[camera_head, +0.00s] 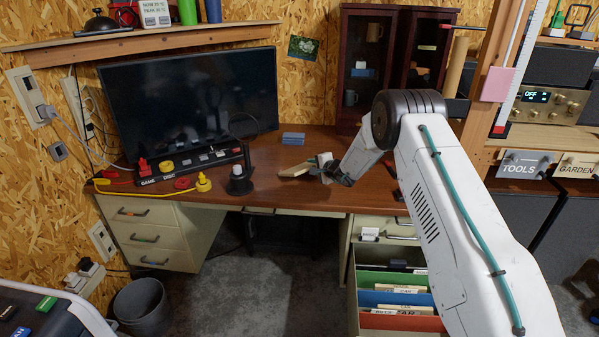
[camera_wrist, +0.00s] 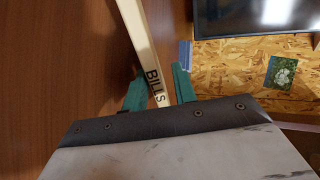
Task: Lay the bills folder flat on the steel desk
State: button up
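The bills folder (camera_wrist: 151,62) is a thin cream slab seen edge-on in the wrist view, with "BILLS" in dark letters on its near end. That end lies between the two green fingers of my gripper (camera_wrist: 158,90), which look shut on it. In the head view the folder (camera_head: 296,169) reaches left from my gripper (camera_head: 324,168), roughly level, low over the brown top of the steel desk (camera_head: 335,143). I cannot tell whether its underside touches the desk.
A blue block (camera_head: 293,138) lies behind the folder. A dark cabinet (camera_head: 361,75) with mugs stands at the back. Below, a drawer of folders (camera_head: 398,280) is open.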

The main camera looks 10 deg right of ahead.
jog(key=shift+v, duration=1)
notch_tip(320, 180, up, 7)
jog(key=s, duration=0.2)
jog(key=shift+s+d, duration=0.3)
jog(key=shift+d, duration=0.2)
